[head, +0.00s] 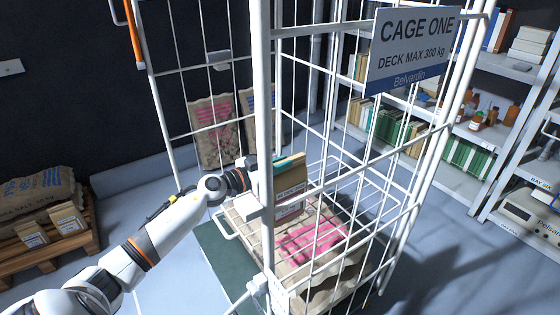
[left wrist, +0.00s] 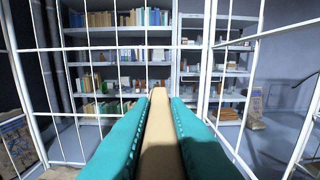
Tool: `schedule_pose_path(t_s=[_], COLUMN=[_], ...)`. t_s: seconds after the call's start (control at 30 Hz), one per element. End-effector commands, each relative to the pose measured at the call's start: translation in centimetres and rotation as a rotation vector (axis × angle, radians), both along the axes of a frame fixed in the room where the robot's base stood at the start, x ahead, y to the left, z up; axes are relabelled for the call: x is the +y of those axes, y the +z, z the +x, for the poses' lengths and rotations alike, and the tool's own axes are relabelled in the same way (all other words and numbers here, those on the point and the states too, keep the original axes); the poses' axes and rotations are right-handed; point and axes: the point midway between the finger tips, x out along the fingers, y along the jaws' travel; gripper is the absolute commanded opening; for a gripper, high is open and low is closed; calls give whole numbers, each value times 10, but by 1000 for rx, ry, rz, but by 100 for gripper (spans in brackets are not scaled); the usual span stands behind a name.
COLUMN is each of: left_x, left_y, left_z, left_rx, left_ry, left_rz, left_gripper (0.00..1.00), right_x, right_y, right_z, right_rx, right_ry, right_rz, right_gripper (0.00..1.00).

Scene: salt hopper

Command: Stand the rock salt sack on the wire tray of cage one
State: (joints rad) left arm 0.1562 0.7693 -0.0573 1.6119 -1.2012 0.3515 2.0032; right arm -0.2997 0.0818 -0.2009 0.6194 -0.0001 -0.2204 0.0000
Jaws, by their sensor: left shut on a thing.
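My left gripper (head: 288,163) reaches through the open side of cage one, whose sign (head: 415,48) hangs at upper right. Its teal fingers are shut on the top of a small tan paper sack (head: 291,190) with a printed label too small to read. The sack hangs roughly upright inside the cage; in the left wrist view its top edge (left wrist: 158,135) runs between the two fingers. White wires of the tray (head: 352,178) show behind it, partly hidden by cage bars. I cannot tell whether the sack's base touches anything. My right gripper is out of view.
A large pink-printed sack (head: 312,242) lies low in the cage. White cage bars and a front post (head: 262,120) stand close around my arm. A pallet (head: 45,250) with sacks is at left; two sacks (head: 212,130) lean behind. Shelves (head: 470,135) stand at right.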

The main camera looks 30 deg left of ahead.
Motion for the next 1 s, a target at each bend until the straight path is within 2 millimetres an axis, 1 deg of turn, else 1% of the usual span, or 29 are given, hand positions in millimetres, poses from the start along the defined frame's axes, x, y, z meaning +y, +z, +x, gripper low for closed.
schedule_pose_path(t_s=[0.03,0.27,0.3,0.37,0.4,0.77,0.87,1.0], left_x=[1,1,0,0,0,0,4,12], left_y=[7,5,-1,-1,-1,0,-1,-2], left_z=[1,1,0,0,0,-2,-10,-31], left_rx=[-11,-10,1,1,1,1,3,5], left_ry=[2,2,0,0,-1,0,0,-1], left_rz=[-1,-2,-1,-1,-1,0,1,4], left_gripper=[0,0,19,29,36,36,36,36], right_x=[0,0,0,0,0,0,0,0], right_y=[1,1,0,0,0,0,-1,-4], right_z=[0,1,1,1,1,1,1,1], right_rx=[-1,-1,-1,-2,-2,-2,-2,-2], right_ry=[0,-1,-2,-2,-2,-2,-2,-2], right_rz=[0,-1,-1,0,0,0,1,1], right_gripper=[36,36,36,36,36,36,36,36])
